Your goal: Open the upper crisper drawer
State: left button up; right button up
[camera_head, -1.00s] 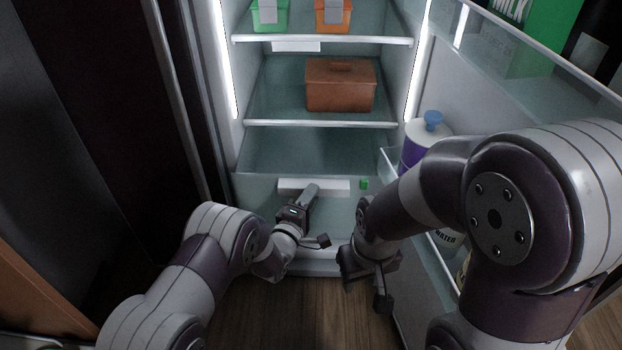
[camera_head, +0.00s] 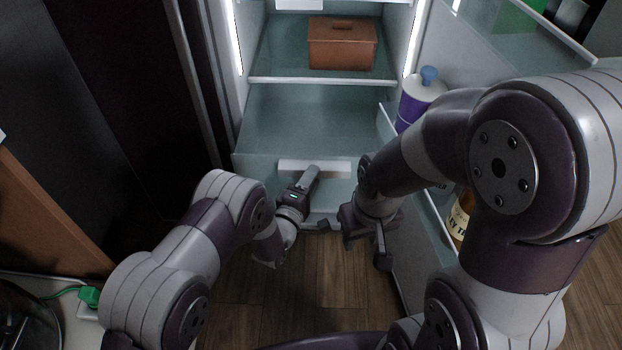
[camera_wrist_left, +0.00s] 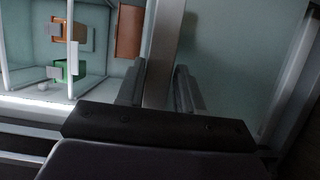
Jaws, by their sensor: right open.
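The upper crisper drawer (camera_head: 252,168) is a pale, see-through drawer low in the open fridge, its front standing out from the shelf edge above. Its white bar handle (camera_head: 335,166) runs across the front. My left gripper (camera_head: 312,172) reaches the middle of that handle. In the left wrist view its two fingers (camera_wrist_left: 160,88) lie on either side of the pale handle bar (camera_wrist_left: 166,40) and look closed on it. My right gripper (camera_head: 366,248) hangs open and empty, right of and below the handle, apart from the drawer. The lower drawer front is hidden.
A brown lidded box (camera_head: 342,48) sits on the shelf above. The open fridge door on the right holds a purple and white bottle (camera_head: 418,98) and other bottles. Wooden floor (camera_head: 320,290) is clear in front. A counter with a green plug (camera_head: 88,296) is at lower left.

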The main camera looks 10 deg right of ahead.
pick_arm(q)
jog(key=shift+o, duration=1.2)
jog(key=p+v, duration=0.3)
jog(key=v, duration=0.9)
jog(key=shift+s+a, duration=0.2)
jog(key=shift+a, duration=0.1)
